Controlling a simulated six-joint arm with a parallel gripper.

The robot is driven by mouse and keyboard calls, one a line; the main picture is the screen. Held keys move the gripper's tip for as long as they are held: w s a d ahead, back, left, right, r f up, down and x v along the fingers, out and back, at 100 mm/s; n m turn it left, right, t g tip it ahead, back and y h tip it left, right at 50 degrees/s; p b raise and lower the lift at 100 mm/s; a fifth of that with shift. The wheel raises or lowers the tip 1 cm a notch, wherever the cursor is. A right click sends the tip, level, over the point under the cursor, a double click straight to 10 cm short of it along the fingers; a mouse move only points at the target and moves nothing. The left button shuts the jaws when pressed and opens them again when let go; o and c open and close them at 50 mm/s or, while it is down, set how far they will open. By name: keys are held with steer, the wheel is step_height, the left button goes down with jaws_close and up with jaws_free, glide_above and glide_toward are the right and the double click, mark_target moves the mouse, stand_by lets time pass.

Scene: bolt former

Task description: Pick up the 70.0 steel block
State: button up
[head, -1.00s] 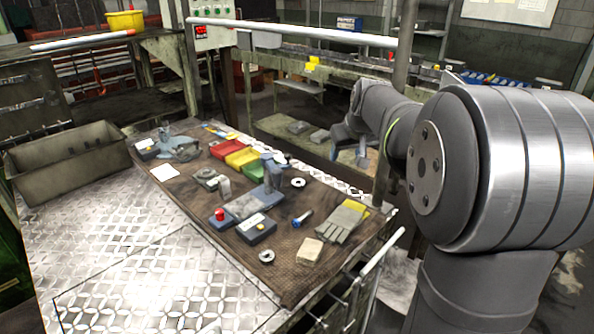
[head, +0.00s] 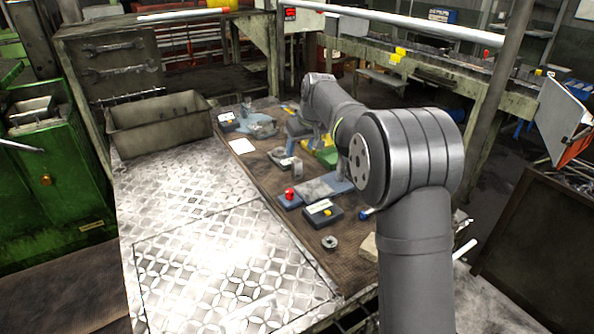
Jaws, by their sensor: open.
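My arm reaches from the right over the brown work mat (head: 268,187) on the bench. My gripper (head: 309,137) hangs over the mat's far part; it is small and partly merged with the things behind it, and it holds nothing that I can see. A small upright grey metal block (head: 297,168) stands beside a grey clamp-like part (head: 281,157), nearer to the camera than the gripper. No size marking is readable, so I cannot tell whether this is the 70.0 steel block. A flat grey plate (head: 314,189) lies by a red knob (head: 290,193).
A dark box with a display (head: 323,213), a metal ring (head: 329,242) and a tan block (head: 369,246) lie at the near side. Green and yellow bins (head: 326,157) are partly behind my arm. A metal trough (head: 160,123) stands left; the patterned plate (head: 200,210) is bare.

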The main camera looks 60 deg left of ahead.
mark_target(299, 163)
steer(key=x, duration=0.5)
steer(key=shift+a+f, duration=0.1)
steer(key=shift+f, duration=0.2)
steer(key=x, duration=0.5)
steer(key=shift+w+f, duration=0.1)
steer(key=shift+w, duration=0.1)
steer(key=shift+d, duration=0.2)
steer(key=shift+c, duration=0.2)
jaws_close()
